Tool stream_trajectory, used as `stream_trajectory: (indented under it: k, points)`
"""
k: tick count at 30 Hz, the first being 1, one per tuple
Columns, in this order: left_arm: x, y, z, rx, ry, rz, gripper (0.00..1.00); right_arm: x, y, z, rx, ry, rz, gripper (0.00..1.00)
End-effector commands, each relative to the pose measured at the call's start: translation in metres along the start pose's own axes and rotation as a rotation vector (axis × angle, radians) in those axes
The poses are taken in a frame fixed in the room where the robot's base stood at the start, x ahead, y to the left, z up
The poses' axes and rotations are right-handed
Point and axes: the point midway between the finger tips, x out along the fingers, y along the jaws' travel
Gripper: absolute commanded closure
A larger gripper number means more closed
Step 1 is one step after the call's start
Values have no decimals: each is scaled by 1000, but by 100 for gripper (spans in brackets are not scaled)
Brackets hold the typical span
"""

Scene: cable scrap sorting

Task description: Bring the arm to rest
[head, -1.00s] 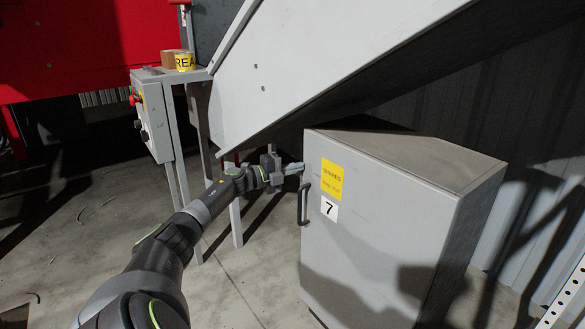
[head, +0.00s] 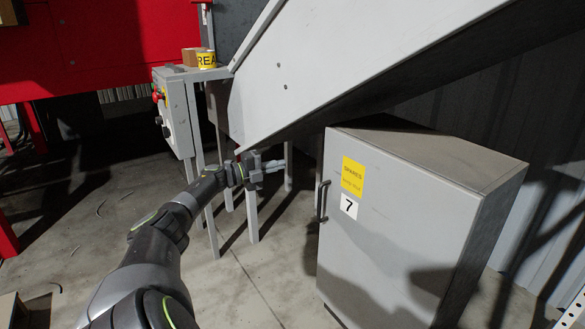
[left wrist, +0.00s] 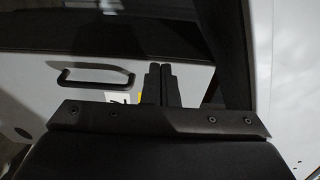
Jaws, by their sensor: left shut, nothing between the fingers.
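My left arm reaches in from the lower left of the head view. Its left gripper (head: 277,166) is empty, with its fingers together, to the left of the grey cabinet (head: 400,225) and apart from it. In the left wrist view the two dark fingers (left wrist: 159,85) stand side by side with almost no gap. The cabinet's dark handle (head: 322,200) is right of the gripper in the head view, and it also shows in the left wrist view (left wrist: 95,79). My right gripper is not in view.
The cabinet door is closed and carries a yellow label (head: 353,178) and a number 7 tag (head: 348,206). A large sloped grey chute (head: 340,70) hangs above the gripper. A control box (head: 173,112) on a stand is at the left. Bare concrete floor lies below the arm.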

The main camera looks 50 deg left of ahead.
Motion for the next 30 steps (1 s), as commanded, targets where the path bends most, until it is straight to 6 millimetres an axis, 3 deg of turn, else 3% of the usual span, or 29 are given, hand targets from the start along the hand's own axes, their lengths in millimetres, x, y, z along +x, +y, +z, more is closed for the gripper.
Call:
stream_trajectory:
  k: [12,17,20,24,30]
  points:
    - [-10,0,7,0,1,0,100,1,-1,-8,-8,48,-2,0]
    - [1,16,-11,-28,27,-7,100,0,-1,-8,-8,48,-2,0]
    - [17,42,-47,-85,71,-24,100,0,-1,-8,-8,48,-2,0]
    - [38,82,-122,-211,139,-68,100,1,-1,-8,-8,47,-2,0]
    - [44,113,-230,-427,203,-151,100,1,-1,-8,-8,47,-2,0]
